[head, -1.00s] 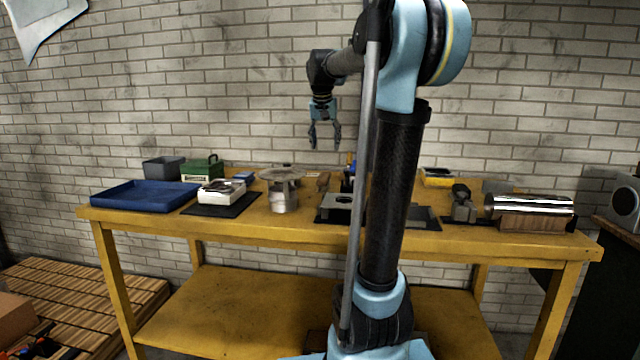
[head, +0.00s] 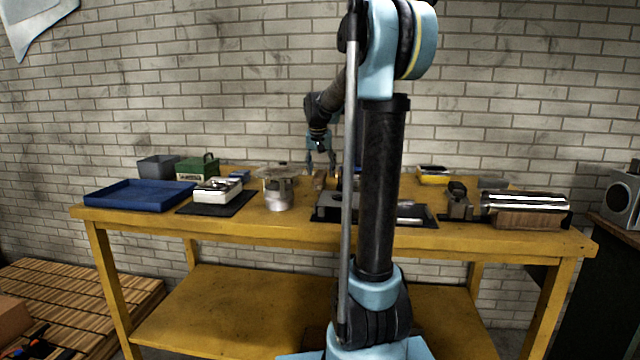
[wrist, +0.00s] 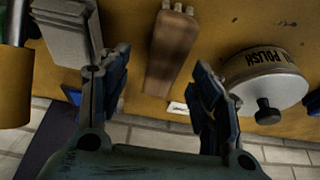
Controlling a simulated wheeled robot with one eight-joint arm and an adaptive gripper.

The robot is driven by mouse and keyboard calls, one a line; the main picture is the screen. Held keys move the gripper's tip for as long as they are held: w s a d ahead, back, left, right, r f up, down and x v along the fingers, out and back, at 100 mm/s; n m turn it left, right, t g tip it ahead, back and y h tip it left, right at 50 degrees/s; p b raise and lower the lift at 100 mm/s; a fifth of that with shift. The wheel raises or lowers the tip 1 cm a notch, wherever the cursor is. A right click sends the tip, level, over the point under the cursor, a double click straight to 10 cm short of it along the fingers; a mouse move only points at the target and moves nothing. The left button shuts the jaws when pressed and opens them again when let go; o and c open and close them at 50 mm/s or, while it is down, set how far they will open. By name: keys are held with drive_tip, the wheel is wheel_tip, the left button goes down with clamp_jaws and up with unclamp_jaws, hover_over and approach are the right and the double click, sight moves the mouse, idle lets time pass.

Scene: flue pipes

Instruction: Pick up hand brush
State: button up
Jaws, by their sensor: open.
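The hand brush appears to be the brown wooden piece (wrist: 172,50) between my fingers in the wrist view; it lies on the yellow bench. In the head view, a small brown piece (head: 319,181) shows at the bench's back middle, just below my gripper (head: 321,165). In the wrist view my gripper (wrist: 160,65) is open, with one finger on each side of the brush and nothing held. I cannot tell how high the fingertips are above it. The bristles are not clearly visible.
A round polish tin (wrist: 265,82) sits close to one finger, and a grey block (wrist: 68,32) close to the other. A small white label (wrist: 178,107) lies beside the brush. A blue tray (head: 140,196) and a metal cylinder (head: 525,205) stand farther off on the bench.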

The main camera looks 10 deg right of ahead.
sight(320, 174)
drive_tip(key=x, duration=0.3)
drive_tip(key=shift+w+a+f, duration=0.1)
drive_tip(key=shift+w+a, duration=0.1)
drive_tip(key=shift+w, duration=0.1)
drive_tip(key=shift+w+f, duration=0.15)
drive_tip(key=shift+f, duration=0.3)
drive_tip(key=shift+f, duration=0.2)
drive_tip(key=shift+c, duration=0.3)
drive_tip(key=c, duration=1.2)
drive_tip(key=shift+r, duration=0.1)
drive_tip(key=shift+c, duration=0.2)
